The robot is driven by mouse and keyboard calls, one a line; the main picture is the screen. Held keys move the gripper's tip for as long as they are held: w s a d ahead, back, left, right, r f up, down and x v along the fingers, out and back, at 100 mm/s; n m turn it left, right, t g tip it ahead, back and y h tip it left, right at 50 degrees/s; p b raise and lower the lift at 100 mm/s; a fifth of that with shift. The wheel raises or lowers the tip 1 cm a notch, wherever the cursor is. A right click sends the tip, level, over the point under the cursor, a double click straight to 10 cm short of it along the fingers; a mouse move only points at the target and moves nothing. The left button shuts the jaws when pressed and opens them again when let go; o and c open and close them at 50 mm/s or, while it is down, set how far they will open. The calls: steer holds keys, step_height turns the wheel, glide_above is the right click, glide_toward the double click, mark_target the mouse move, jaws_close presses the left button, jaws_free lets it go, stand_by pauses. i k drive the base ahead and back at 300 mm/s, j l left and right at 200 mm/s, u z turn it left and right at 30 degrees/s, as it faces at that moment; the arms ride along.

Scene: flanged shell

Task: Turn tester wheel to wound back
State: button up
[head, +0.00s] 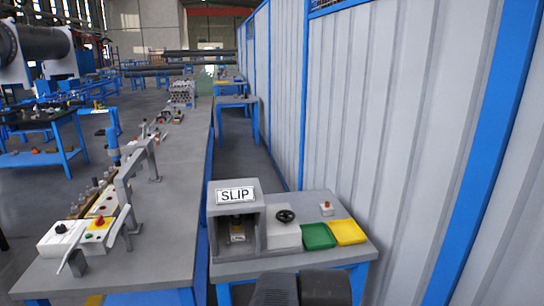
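The tester (222,212) is a grey housing on a small grey bench, with a white SLIP sign (236,195) on top. A small dark part with a yellow mark (237,237) sits in its front opening; its details are too small to tell. The tester wheel (285,216) is a small black handwheel on the pale block right of the opening. How far it is turned cannot be read. Dark shapes at the bottom edge, in front of the bench, look like parts of my own body. My gripper's fingers do not show, and nothing touches the wheel.
A green tray (317,236) and a yellow tray (347,232) lie right of the wheel. A small red-topped box (326,209) stands behind them. A long grey worktable (160,235) with fixtures stands left. A ribbed wall (400,120) closes the right side.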

mark_target(286, 219)
steer(key=i+l+u, duration=0.15)
steer(key=i+u, duration=0.15)
steer(key=i, duration=0.7)
